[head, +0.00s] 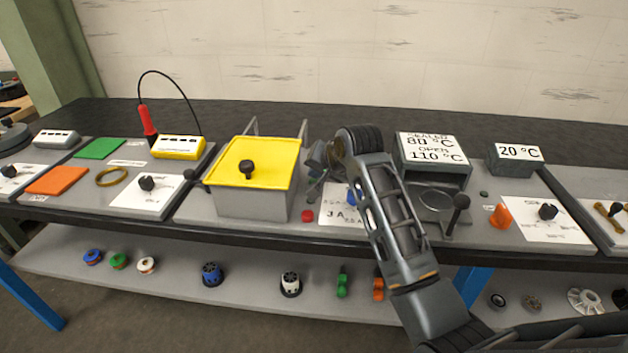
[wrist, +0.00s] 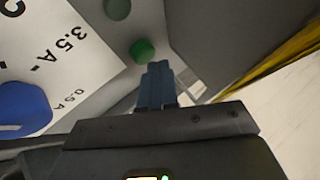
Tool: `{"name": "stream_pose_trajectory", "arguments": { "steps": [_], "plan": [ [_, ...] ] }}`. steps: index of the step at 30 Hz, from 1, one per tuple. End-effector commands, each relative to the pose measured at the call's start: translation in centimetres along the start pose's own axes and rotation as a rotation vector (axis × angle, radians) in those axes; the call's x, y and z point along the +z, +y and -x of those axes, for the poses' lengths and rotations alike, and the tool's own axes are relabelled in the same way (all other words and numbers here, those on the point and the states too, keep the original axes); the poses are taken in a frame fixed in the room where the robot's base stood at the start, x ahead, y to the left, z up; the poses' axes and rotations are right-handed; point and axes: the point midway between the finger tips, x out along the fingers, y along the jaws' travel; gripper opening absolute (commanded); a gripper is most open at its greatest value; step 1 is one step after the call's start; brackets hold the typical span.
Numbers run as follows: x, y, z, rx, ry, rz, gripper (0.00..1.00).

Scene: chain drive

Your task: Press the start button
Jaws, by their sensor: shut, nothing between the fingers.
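A green button (wrist: 142,50) sits on the grey panel in the wrist view, just beyond my shut fingertips. A second rounded dark green piece (wrist: 117,8) is beside it at the top edge. My gripper (wrist: 155,70) is shut and empty, its blue-grey fingers pointing at the green button; I cannot tell whether they touch it. In the head view my gripper (head: 314,184) points down between the yellow-lidded box and the white card, hiding the panel under it. A red button (head: 307,216) shows at the panel's front edge.
The yellow-lidded box (head: 252,205) stands close to the left of my gripper. A white card (head: 338,213) with current markings and a blue knob (wrist: 22,105) is on the other side. A grey unit reading 80 °C and 110 °C (head: 432,149) stands to the right.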

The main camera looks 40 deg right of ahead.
Motion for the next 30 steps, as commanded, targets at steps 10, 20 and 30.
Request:
{"name": "stream_pose_trajectory", "arguments": {
  "steps": [10, 20, 30],
  "plan": [
    [0.06, 0.07, -0.08, 0.000, 0.000, 0.000, 0.00],
    [0.24, 0.25, -0.33, 0.000, 0.000, 0.000, 0.00],
    [0.45, 0.45, -0.60, 0.000, 0.000, 0.000, 0.00]
  ]
}}
